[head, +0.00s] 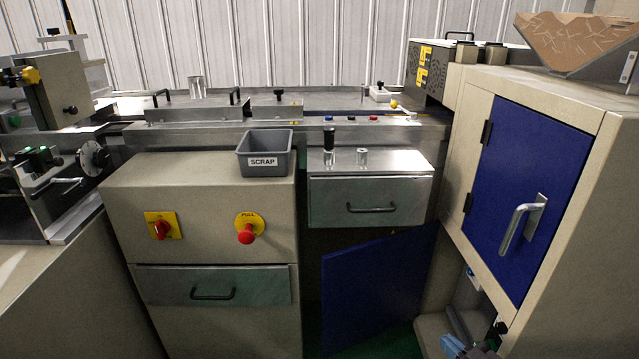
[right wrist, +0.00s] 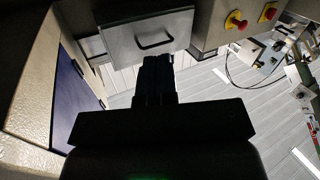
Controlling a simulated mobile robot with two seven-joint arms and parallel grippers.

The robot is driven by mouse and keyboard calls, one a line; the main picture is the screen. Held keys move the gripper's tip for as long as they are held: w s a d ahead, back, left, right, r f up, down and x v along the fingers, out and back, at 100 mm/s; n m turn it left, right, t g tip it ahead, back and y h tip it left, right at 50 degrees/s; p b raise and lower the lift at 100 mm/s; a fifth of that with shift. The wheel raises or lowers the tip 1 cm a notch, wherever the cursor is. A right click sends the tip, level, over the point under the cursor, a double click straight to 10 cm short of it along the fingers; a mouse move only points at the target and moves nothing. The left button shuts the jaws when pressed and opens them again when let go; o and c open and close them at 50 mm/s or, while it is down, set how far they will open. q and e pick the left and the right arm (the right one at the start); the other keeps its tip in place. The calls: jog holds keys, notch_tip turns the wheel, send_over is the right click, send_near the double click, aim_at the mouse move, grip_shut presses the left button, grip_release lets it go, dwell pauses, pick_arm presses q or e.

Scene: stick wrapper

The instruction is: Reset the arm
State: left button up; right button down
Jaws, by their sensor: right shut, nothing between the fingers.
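My right gripper (right wrist: 158,62) shows dark at the middle of the right wrist view, its fingers together with nothing between them. In the head view, part of my right arm and gripper (head: 456,345) shows low at the bottom right edge, in front of the beige cabinet's base. It is apart from the drawers and the cabinet door. My left arm and gripper are not in view.
A grey SCRAP bin (head: 263,155) sits on the machine top. A blue door (head: 375,285) stands open below the metal drawer (head: 370,201). The beige cabinet at right has a closed blue door (head: 525,190) with a protruding handle (head: 522,222). A red stop button (head: 246,234) faces front.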

jog(key=s+d+f+g+h, duration=0.1)
jog(key=s+d+f+h, duration=0.15)
jog(key=s, duration=0.65)
jog(key=s+d+f+g+h, duration=0.1)
jog(key=s+d+h, duration=0.15)
jog(key=s, duration=0.65)
jog(key=s+r+g+h, duration=0.1)
jog(key=s+r+g, duration=0.1)
jog(key=s, duration=0.8)
jog(key=s+r+g+h, duration=0.1)
jog(key=s+r+g, duration=0.15)
jog(key=s, duration=0.85)
jog(key=shift+w+a+f+m+t, duration=0.55)
jog(key=shift+w+a+f+m, duration=0.2)
jog(key=shift+a+m, duration=1.95)
pick_arm(q)
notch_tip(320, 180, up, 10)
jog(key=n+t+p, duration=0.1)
jog(key=p, duration=1.2)
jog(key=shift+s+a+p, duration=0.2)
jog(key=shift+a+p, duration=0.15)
jog(key=shift+p, duration=0.05)
pick_arm(e)
notch_tip(320, 180, up, 10)
jog(key=t+h, duration=0.1)
jog(key=shift+r+m, duration=0.2)
jog(key=shift+m, duration=0.1)
